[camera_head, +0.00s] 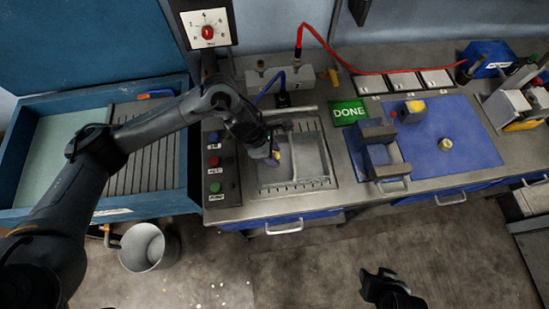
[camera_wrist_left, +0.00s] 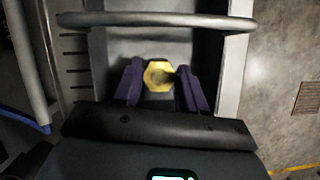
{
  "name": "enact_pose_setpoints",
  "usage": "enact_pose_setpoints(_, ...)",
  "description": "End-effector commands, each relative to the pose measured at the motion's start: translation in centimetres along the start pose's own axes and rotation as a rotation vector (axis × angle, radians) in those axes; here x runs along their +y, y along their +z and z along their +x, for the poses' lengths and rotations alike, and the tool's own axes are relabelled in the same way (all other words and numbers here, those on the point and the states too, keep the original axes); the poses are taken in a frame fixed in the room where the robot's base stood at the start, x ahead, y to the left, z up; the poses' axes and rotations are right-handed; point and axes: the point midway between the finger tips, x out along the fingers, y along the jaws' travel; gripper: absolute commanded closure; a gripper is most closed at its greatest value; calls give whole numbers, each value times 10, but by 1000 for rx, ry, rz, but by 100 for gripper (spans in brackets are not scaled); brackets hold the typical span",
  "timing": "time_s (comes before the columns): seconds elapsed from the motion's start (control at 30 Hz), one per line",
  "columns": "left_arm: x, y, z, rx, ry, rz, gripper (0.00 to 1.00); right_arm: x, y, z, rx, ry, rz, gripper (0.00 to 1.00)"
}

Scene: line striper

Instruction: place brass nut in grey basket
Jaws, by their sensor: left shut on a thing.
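The brass nut (camera_wrist_left: 159,75) is a yellow hexagon between the two purple fingers of my left gripper (camera_wrist_left: 160,88) in the left wrist view. In the head view my left gripper (camera_head: 273,158) is shut on it over the left side of a grey, open-topped basket (camera_head: 311,155) set in the bench. The basket's grey wall and a bar show beyond the nut in the wrist view. I cannot tell the nut's exact height above the basket floor. My right gripper (camera_head: 385,284) is at the lower right, away from the bench; its finger gap is unclear.
A blue mat (camera_head: 470,125) bears a grey fixture (camera_head: 382,150) and a small brass-coloured piece (camera_head: 446,144). A green DONE sign (camera_head: 347,113) and a button panel (camera_head: 215,168) flank the basket. A grey bucket (camera_head: 147,247) stands on the floor.

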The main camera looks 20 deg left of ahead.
Motion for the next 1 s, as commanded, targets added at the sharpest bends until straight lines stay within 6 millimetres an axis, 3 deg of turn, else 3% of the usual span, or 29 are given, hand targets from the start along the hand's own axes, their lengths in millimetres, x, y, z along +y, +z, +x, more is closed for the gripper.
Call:
enact_pose_setpoints(0.47, 0, -16, 38, 0, 1, -3, 92, -1, 0, -1, 1, -2, 3, 57)
enact_pose_setpoints(0.83, 0, -17, 42, -1, 2, 0, 92, -2, 0, 2, 2, -7, 9, 57)
enact_pose_setpoints(0.87, 0, -17, 41, 0, 2, 0, 56, -2, 0, 2, 2, -7, 9, 57)
enact_pose_setpoints(1.0, 0, -17, 41, 0, 1, -1, 35, -2, 0, 1, 1, -7, 9, 57)
